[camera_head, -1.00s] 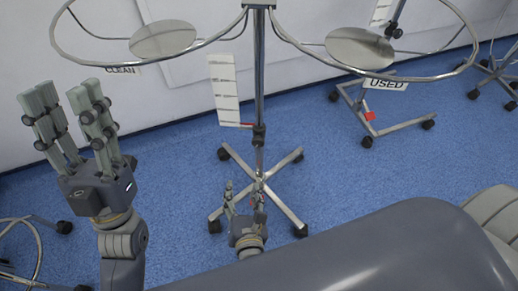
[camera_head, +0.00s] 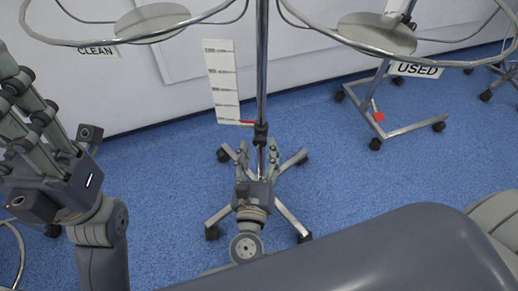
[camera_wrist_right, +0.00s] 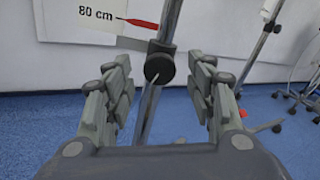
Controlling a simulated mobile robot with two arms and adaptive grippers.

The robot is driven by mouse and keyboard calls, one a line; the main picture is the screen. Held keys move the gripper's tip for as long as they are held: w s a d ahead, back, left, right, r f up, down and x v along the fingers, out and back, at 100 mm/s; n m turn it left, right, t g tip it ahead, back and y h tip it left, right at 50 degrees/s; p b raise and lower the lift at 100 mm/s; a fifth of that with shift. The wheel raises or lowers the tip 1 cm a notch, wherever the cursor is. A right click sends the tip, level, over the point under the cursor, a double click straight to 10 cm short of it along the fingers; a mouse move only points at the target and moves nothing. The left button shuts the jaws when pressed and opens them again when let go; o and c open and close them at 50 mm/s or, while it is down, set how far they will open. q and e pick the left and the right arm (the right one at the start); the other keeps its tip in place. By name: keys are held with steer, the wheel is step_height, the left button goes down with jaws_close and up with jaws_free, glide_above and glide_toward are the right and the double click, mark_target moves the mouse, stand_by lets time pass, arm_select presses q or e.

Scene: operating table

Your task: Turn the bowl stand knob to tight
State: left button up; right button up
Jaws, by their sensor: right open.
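The bowl stand (camera_head: 262,75) is a chrome pole on a wheeled cross base, with two ring holders at the top. Its black knob (camera_head: 260,131) sits on a collar on the pole, just below the red pointer. In the right wrist view the knob (camera_wrist_right: 159,68) is round, with a pale line running down from its middle. My right gripper (camera_head: 257,155) is open in front of the pole, just below the knob. In the wrist view its fingers (camera_wrist_right: 165,95) stand either side of the pole, apart from the knob. My left gripper (camera_head: 40,130) is raised at the left edge, partly cut off.
A white height scale (camera_head: 222,82) hangs beside the pole, with a red pointer (camera_wrist_right: 142,23) at 80 cm in the wrist view. A wheeled stand (camera_head: 385,120) is behind right.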

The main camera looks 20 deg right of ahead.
steer(key=shift+x, duration=0.8)
steer(key=c, duration=1.1)
